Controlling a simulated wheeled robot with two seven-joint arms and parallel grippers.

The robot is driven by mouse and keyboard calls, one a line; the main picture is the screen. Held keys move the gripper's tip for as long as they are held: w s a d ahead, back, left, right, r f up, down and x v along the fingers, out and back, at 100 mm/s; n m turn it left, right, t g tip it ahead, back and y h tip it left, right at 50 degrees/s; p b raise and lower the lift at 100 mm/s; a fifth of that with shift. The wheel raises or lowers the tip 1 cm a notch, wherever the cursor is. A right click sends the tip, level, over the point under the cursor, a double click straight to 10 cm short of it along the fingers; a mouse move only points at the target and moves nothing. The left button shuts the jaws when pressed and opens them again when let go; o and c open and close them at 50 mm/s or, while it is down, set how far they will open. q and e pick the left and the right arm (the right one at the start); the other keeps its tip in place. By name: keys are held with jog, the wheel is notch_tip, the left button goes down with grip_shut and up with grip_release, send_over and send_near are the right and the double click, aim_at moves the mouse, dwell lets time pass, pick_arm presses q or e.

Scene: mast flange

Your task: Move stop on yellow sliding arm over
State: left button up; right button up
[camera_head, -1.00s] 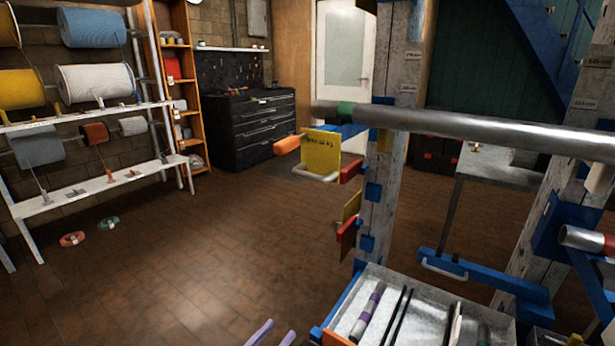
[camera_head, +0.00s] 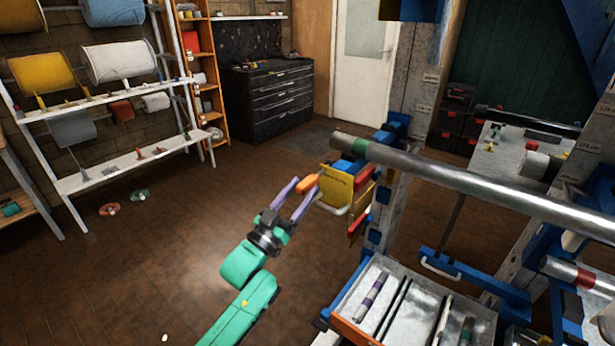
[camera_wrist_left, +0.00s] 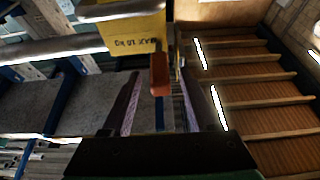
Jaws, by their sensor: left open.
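A yellow plate (camera_head: 336,182), lettered with a load limit, is mounted beside the upright post; its lettering reads "MAX 10 kg" in the left wrist view (camera_wrist_left: 130,33). A small orange block (camera_head: 308,183), apparently the stop, sticks out at its left side. In the left wrist view the block (camera_wrist_left: 160,74) lies between my finger tips, with gaps to both fingers. My left gripper (camera_head: 303,189) has two purple fingers, open around the block. Whether either finger touches it farther in is hard to tell. My right gripper is not in view.
A long metal pipe (camera_head: 470,184) crosses above and right of the plate. A grey tray (camera_head: 405,300) with rods stands below right. The wooden floor left of my left arm is mostly clear.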

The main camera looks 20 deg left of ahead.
aim_at(317, 176)
pick_arm(q)
jog(key=x, duration=0.3)
jog(key=shift+s, duration=0.1)
grip_shut()
jog(key=shift+f, duration=0.1)
dwell(1.2)
